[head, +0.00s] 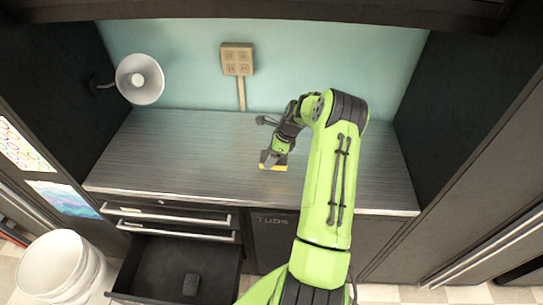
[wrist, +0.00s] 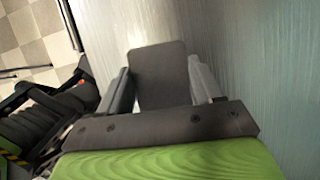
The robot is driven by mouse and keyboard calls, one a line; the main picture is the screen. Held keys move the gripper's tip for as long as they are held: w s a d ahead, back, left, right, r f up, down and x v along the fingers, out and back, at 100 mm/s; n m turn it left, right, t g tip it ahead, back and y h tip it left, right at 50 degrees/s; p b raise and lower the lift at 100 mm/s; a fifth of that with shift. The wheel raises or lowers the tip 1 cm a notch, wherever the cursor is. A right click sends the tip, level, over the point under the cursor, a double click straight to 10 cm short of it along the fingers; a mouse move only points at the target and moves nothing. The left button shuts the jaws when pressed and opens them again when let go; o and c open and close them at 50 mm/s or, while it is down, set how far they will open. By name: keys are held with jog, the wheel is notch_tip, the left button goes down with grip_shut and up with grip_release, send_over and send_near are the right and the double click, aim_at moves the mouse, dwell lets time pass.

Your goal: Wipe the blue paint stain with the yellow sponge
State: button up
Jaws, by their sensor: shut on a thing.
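My gripper (head: 274,158) is low over the middle of the grey counter, near its front edge. It is shut on the sponge (head: 272,167), whose yellow side shows as a thin strip at the bottom. In the wrist view, the sponge's dark grey face (wrist: 160,72) is between the two fingers of my gripper (wrist: 163,88). I cannot tell whether the sponge touches the counter. No blue paint stain shows in either view; the arm and gripper hide part of the counter.
The counter (head: 180,150) looks bare on the left, below a white lamp (head: 140,79). An outlet box (head: 237,59) is on the back wall. Below, an open drawer (head: 170,262) holds a small dark object (head: 190,284). White buckets (head: 55,265) stand at the lower left.

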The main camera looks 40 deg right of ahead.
jog(key=shift+r+p, duration=0.85)
jog(key=shift+r, duration=0.55)
